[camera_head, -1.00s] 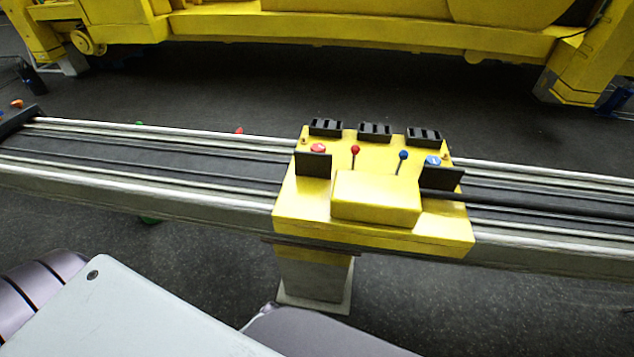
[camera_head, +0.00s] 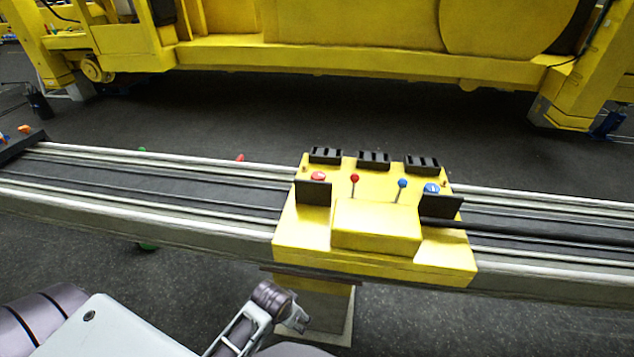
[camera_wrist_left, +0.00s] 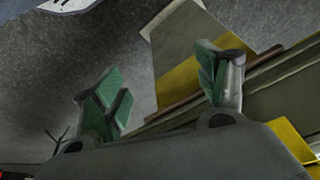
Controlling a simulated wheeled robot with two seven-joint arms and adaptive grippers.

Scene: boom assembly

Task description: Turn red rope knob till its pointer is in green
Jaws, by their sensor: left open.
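The red knob (camera_head: 318,176) sits on the yellow control box (camera_head: 290,240) at its left, partly behind a black upright plate (camera_head: 313,193). Its pointer and any green zone are too small to make out. My left gripper is open and empty in the left wrist view (camera_wrist_left: 165,88), its green-padded fingers well apart. In the head view, the left gripper (camera_head: 285,308) is low in front of the box, below and apart from the red knob. My right gripper is not in view.
A red-tipped lever (camera_head: 355,179), a blue-tipped lever (camera_head: 402,184) and a blue knob (camera_head: 432,188) share the box. A long metal rail (camera_head: 150,215) runs out both sides on a post (camera_head: 320,310). A large yellow machine (camera_head: 330,45) stands behind, across dark floor.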

